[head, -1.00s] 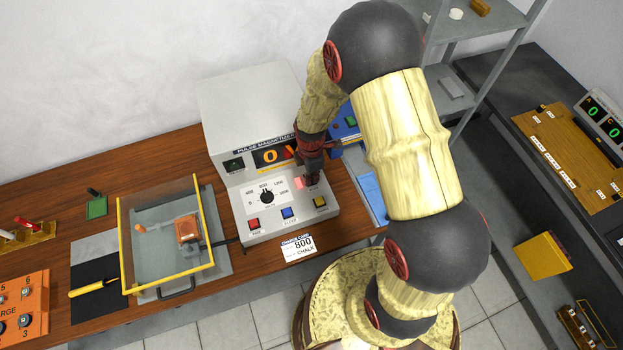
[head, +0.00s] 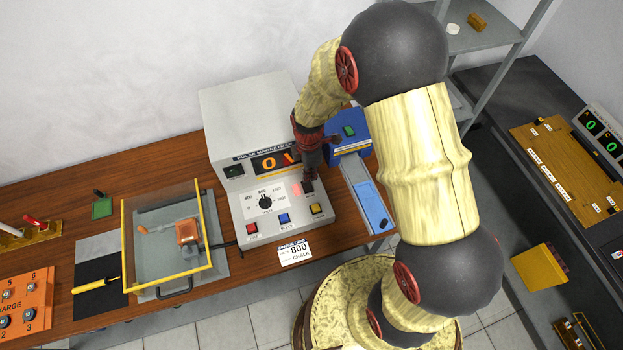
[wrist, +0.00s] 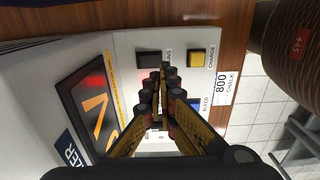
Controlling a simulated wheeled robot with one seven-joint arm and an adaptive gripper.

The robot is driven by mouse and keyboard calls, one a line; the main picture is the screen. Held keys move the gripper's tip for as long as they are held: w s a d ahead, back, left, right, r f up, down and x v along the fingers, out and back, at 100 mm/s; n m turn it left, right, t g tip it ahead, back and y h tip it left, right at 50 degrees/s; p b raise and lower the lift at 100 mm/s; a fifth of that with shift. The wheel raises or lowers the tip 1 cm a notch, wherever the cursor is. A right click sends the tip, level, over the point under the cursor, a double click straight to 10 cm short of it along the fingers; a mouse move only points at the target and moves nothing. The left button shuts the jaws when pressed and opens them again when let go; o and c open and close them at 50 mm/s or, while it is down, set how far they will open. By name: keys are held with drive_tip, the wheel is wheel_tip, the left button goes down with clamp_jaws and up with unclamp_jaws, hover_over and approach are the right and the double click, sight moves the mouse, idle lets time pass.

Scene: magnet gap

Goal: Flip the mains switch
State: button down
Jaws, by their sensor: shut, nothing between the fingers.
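The mains switch (wrist: 148,58) is a black rocker on the sloping front panel of the grey pulse magnetizer (head: 245,105). Its label is partly covered by my fingers in the wrist view. My gripper (wrist: 160,72) is shut and empty, with its fingertips beside the switch; I cannot tell whether they touch it. In the head view my gripper (head: 308,180) points down at the right part of the panel and hides most of the switch. The magnetizer's display (head: 275,162) is lit orange and shows 0 V. A pinkish glow lies on the panel beside the fingertips.
The yellow charge button (wrist: 197,58) is close to the switch. A blue bleed button (head: 285,218), a red button (head: 252,227) and a dial (head: 265,202) share the panel. A blue device (head: 350,135) stands to the right, and a yellow-framed clear guard (head: 165,240) to the left.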

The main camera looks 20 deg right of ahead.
wheel_tip(320, 180, up, 6)
drive_tip(key=s, duration=0.1)
drive_tip(key=shift+r, duration=0.15)
drive_tip(key=shift+a, duration=0.15)
idle(0.4)
drive_tip(key=s+d+r+m+t+b, duration=0.2)
drive_tip(key=s+r+m+t+b, duration=0.3)
drive_tip(key=s+r+m+b, duration=0.6)
drive_tip(key=s+r+m, duration=0.5)
drive_tip(key=s+m, duration=0.1)
drive_tip(key=m, duration=0.1)
drive_tip(key=shift+s+d+r+t, duration=0.15)
drive_tip(key=shift+s+r+t, duration=0.05)
drive_tip(key=shift+s+t, duration=0.15)
